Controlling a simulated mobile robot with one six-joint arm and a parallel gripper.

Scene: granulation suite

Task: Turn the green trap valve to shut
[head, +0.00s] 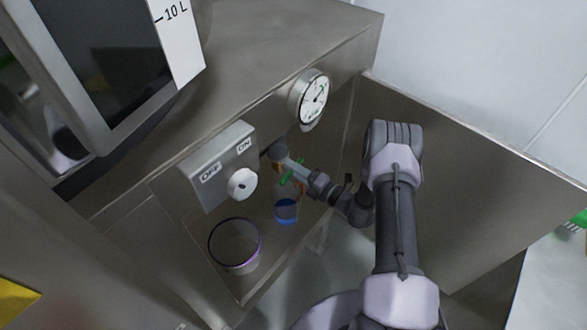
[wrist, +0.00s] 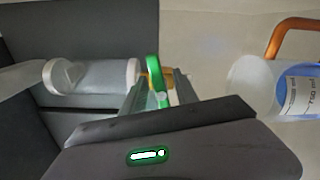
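The green trap valve handle (head: 291,173) is on a brass fitting low inside the open steel bay. It stands nearly upright in the wrist view (wrist: 153,72), beside a clear glass piece on its left. My gripper (head: 298,177) reaches in from the right, with its tips at the handle. In the wrist view, my gripper's two grey fingers (wrist: 158,92) stand one on each side of the handle's lower part. A narrow gap seems to show on the right, but whether both fingers press on it is unclear. The valve's inner position is hidden.
A grey box with a white OFF/ON knob (head: 242,184) and a round gauge (head: 313,100) are close by on the panel. A bottle with blue contents (head: 286,211) stands below the valve. An open round vessel (head: 234,270) is at lower left. A steel panel (head: 470,190) stands right of my arm.

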